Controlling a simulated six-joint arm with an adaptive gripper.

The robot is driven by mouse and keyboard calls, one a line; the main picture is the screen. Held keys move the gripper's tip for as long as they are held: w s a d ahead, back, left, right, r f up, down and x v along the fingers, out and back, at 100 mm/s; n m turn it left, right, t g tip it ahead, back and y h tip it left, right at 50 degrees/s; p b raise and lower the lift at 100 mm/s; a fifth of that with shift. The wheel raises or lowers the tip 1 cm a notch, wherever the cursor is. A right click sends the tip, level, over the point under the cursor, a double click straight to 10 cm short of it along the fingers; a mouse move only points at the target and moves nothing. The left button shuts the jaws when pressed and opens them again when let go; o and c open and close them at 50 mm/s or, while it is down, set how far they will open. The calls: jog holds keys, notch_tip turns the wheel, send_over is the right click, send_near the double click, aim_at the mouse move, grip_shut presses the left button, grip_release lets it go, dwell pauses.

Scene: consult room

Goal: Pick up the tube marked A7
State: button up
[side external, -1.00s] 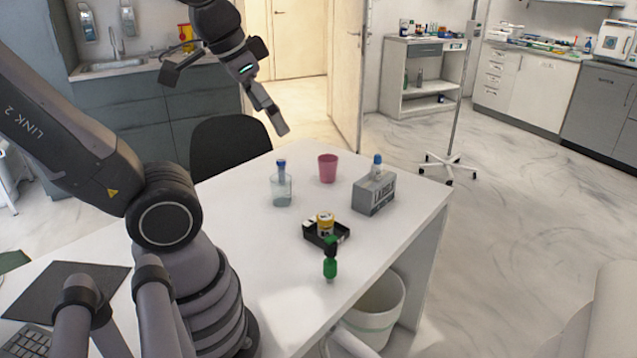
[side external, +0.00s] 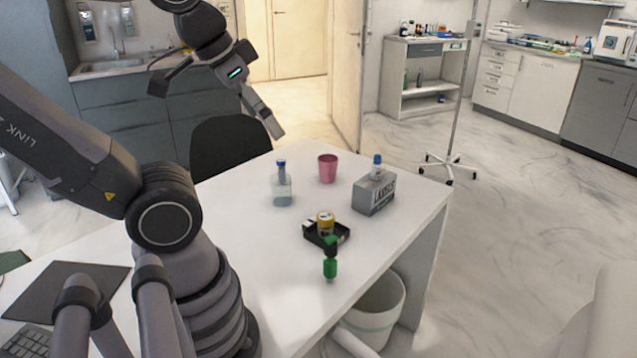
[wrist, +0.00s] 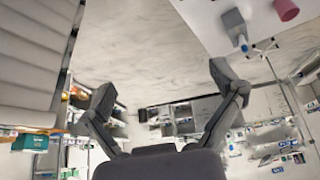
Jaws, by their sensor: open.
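No label reading A7 can be made out on any tube. A blue-capped tube (side external: 281,168) stands upright in a clear beaker (side external: 283,194) on the white table. Another blue-capped tube (side external: 377,163) sticks up from a grey box (side external: 373,197) with lettering on its side; it also shows at the top of the wrist view (wrist: 243,45). My gripper (side external: 271,127) is high above the table's far edge, left of the beaker and apart from everything. In the wrist view its fingers (wrist: 162,88) are spread with nothing between them.
A pink cup (side external: 328,169) stands between the beaker and grey box. Nearer are a black tray (side external: 314,238) with a yellow-lidded jar (side external: 325,222) and a green bottle (side external: 330,266). A dark chair (side external: 228,150) stands behind the table. A bin (side external: 375,310) is below.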

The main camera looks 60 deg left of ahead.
jog(key=c, duration=0.5)
jog(key=shift+c, duration=0.2)
